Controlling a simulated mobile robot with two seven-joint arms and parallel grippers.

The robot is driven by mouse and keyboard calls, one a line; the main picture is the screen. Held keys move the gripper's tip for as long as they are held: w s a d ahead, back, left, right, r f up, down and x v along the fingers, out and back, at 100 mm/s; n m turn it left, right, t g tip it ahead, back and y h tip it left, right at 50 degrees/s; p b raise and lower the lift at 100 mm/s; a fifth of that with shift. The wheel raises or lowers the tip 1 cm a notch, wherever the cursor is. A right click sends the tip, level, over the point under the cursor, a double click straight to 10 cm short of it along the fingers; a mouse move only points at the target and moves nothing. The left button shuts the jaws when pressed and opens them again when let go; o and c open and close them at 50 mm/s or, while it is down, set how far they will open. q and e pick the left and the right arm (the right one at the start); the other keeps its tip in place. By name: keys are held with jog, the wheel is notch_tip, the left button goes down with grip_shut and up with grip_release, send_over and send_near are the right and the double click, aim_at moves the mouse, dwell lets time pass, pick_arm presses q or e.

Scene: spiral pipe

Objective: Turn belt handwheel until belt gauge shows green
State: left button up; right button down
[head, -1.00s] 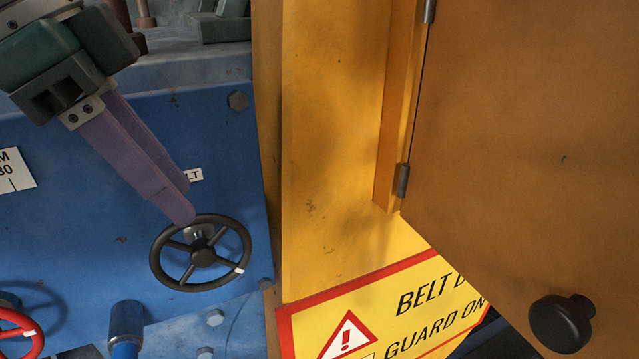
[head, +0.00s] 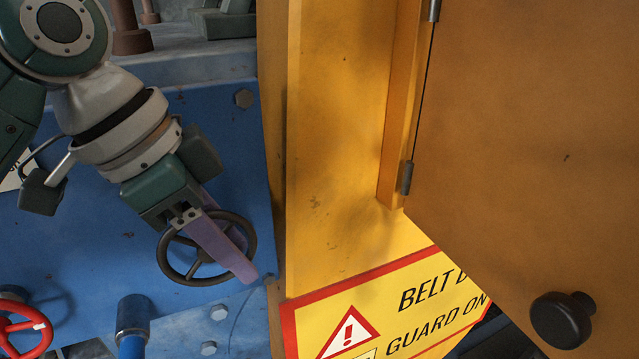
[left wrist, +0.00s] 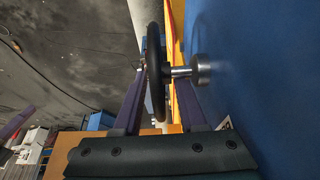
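The black belt handwheel (head: 172,262) has a thin rim and spokes and stands on the blue machine panel. My left gripper (head: 250,256) is at the wheel, its purple fingers crossing the wheel's right half and partly covering it. In the left wrist view the wheel (left wrist: 155,70) shows edge-on, with its metal shaft to the right. One finger (left wrist: 134,100) is on each side of the rim with gaps between, so the gripper is open around the rim. I cannot tell whether a finger touches it. No belt gauge can be made out.
A yellow guard post (head: 330,150) stands just right of the wheel, with an orange door (head: 530,130) and its black knob (head: 562,320). A warning sign (head: 400,310) is below. A red handwheel (head: 22,325) and blue pipe (head: 132,320) are lower left.

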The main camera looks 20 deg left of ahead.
pick_arm(q)
grip_shut()
dwell(0.3)
jog(key=shift+r, duration=0.1)
jog(key=shift+t+h, duration=0.7)
jog(key=shift+s+t+h+b, duration=0.1)
jog(key=shift+t+h+b, duration=0.4)
jog(key=shift+b, duration=0.25)
jog(key=t+b, duration=0.1)
jog(key=h+b, duration=0.1)
jog(key=b, duration=0.1)
jog(key=shift+a+r+t+h, duration=0.1)
jog(key=shift+r+t+h, duration=0.1)
jog(key=shift+t+h, duration=0.15)
jog(key=shift+r+t+h+b, duration=0.35)
jog(key=shift+t+b, duration=0.2)
jog(key=shift+b, duration=0.3)
jog(key=shift+o, duration=0.3)
grip_release()
